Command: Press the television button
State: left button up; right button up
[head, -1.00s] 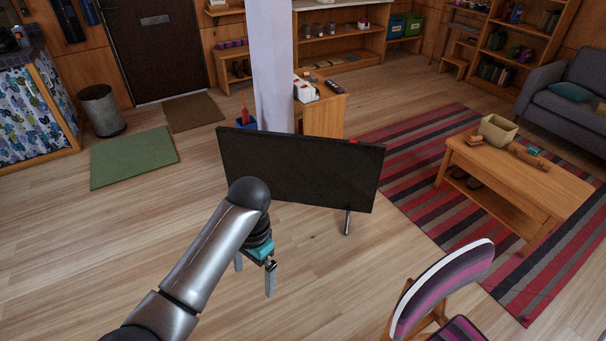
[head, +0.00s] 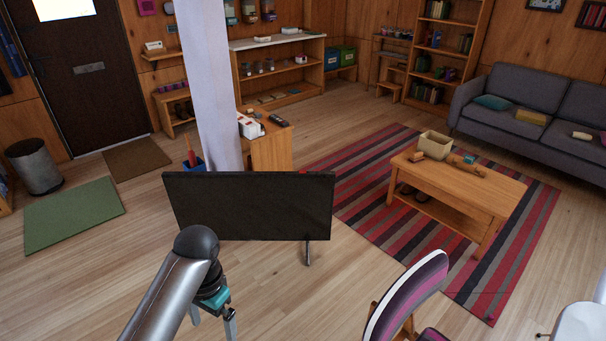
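The television (head: 248,208) is a wide black flat panel standing upright, with a thin metal foot showing under its right part. A small red spot, which looks like the button (head: 302,172), shows at its top edge, right of the middle. My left gripper (head: 213,320) is below and in front of the television's left half, pointing down. Its two fingers are apart with nothing seen between them; the lower tips are near the bottom edge of the picture. My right gripper is not in view.
A wooden side table (head: 270,152) and a pale post (head: 211,85) stand behind the television. A purple striped chair (head: 408,295) is at front right. A coffee table (head: 462,195) stands on a striped rug (head: 360,190). Open floor lies left of the television.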

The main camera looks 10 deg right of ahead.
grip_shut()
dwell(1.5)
